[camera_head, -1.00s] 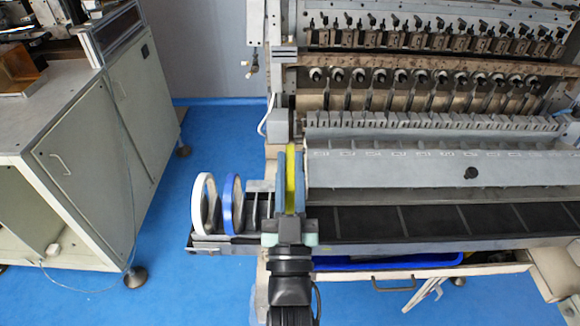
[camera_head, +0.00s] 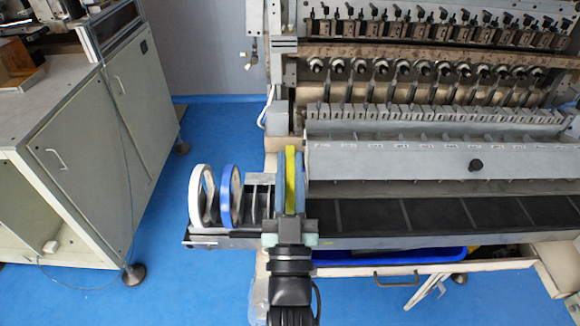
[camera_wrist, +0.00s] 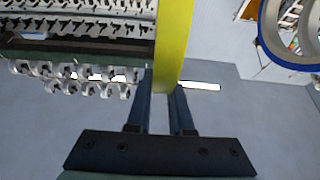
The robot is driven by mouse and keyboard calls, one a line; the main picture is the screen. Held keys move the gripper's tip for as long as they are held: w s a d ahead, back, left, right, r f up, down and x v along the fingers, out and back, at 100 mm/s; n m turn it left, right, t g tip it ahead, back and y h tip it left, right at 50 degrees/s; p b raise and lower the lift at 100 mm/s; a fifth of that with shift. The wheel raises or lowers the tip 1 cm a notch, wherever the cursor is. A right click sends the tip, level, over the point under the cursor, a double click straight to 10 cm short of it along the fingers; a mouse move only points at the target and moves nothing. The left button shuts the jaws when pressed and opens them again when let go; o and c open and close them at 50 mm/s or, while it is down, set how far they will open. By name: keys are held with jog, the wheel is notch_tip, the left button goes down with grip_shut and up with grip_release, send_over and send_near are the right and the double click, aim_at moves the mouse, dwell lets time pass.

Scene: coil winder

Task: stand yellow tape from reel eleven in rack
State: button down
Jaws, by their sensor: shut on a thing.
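The yellow tape (camera_head: 290,180) is held upright between the two blue fingers of my gripper (camera_head: 291,185), seen edge-on in the head view. In the wrist view the yellow tape (camera_wrist: 174,45) rises from between the fingertips of my gripper (camera_wrist: 163,85), which is shut on it. The rack (camera_head: 262,193) is on the left end of the machine's front ledge, with thin upright dividers. A white tape (camera_head: 196,196) and a blue tape (camera_head: 225,194) stand in its left part. The gripper is just right of the visible dividers. Whether the yellow tape's lower edge touches anything is hidden.
The coil winder's grey cover (camera_head: 410,160) lies close to the right of my gripper. Dark ledge compartments (camera_head: 375,215) run along the front. An open drawer with a blue bin (camera_head: 400,255) is below. A grey cabinet (camera_head: 90,150) stands at left, with blue floor between.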

aim_at(290, 208)
jog(key=shift+f+b, duration=0.1)
jog(key=shift+b, duration=0.2)
dwell(0.4)
jog(key=shift+f+b, duration=2.05)
jog(key=shift+f, duration=0.2)
jog(key=c, duration=1.1)
grip_release()
jog(key=shift+r+v, duration=0.15)
jog(key=shift+v, duration=1.3)
jog(key=shift+r+v, duration=0.1)
jog(key=shift+v, duration=1.35)
jog(key=shift+s, duration=0.1)
